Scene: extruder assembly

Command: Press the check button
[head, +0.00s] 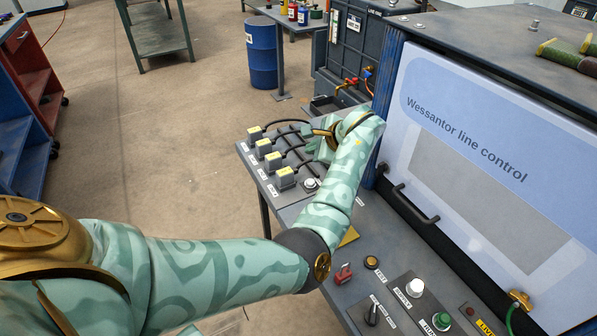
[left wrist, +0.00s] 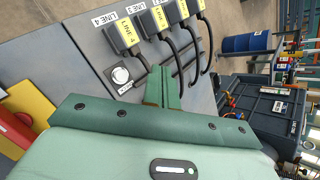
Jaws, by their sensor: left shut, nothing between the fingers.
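A white round button (head: 311,184) sits on the grey panel just in front of the row of line plugs; its small label is too small to read surely. In the left wrist view the button (left wrist: 121,75) is left of the fingers, with a gap between them in the picture. My left gripper (head: 318,149) is shut and empty, above the panel beyond the button, beside the plug cables. Its green fingers also show together in the left wrist view (left wrist: 162,86). Whether they touch the panel or a cable, I cannot tell. My right gripper is in neither view.
Several grey plugs with yellow labels (head: 285,178) and black cables line the panel. Nearer are a red switch (head: 343,273), a black knob (head: 372,315), a white button (head: 415,287) and a green button (head: 441,321). The "Wessantor line control" cabinet (head: 480,150) rises at right.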

